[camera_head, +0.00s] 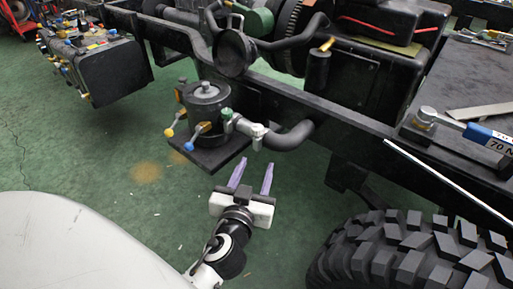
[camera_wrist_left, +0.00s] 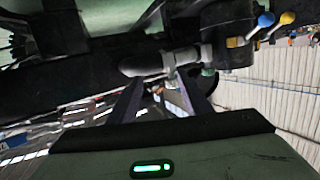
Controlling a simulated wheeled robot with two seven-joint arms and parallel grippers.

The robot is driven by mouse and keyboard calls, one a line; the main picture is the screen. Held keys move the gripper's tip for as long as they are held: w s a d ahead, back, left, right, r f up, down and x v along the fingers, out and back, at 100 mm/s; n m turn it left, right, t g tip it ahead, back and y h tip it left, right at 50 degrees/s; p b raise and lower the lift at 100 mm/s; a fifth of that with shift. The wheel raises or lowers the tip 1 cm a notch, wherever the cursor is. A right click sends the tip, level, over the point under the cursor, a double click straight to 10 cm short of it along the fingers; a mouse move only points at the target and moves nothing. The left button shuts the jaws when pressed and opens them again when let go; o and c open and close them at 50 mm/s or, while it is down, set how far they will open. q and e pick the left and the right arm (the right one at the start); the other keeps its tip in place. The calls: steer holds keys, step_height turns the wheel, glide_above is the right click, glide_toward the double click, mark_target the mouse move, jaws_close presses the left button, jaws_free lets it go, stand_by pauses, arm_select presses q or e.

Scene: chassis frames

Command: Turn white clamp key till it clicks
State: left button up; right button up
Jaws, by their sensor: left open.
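A whitish clamp key (camera_head: 257,132) sits on the fitting between the black canister (camera_head: 206,100) and the thick dark hose (camera_head: 290,136). In the left wrist view, a pale clamp piece (camera_wrist_left: 168,62) shows at the hose, just past the fingertips; its exact shape is unclear there. My left gripper (camera_head: 252,171) is open and empty, its two purple-grey fingers pointing up toward the key from below, with a visible gap. It also shows in the left wrist view (camera_wrist_left: 158,82). My right gripper is not in view.
Yellow (camera_head: 169,132) and blue (camera_head: 188,147) knobbed levers stick out by the canister. The black chassis rail (camera_head: 350,140) runs behind the hose. A large knobbly tyre (camera_head: 420,255) stands at the lower right. Green floor is open left of my gripper.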

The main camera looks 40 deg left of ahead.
mark_target(256, 133)
arm_select(q)
steer(key=w+a+r, duration=0.1)
steer(key=w+a, duration=0.1)
steer(key=w, duration=0.1)
steer(key=w+a+r+n+y, duration=0.1)
steer(key=w+a, duration=0.1)
steer(key=w, duration=0.1)
steer(key=w+a+r+t+y, duration=0.1)
steer(key=w+a, duration=0.1)
steer(key=w, duration=0.2)
steer(key=shift+a+n, duration=0.2)
steer(key=shift+n, duration=0.1)
steer(key=shift+w, duration=0.1)
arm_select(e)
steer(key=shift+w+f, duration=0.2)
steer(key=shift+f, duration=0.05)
arm_select(q)
steer(key=shift+c, duration=0.6)
steer(key=c, duration=1)
steer(key=shift+o, duration=0.2)
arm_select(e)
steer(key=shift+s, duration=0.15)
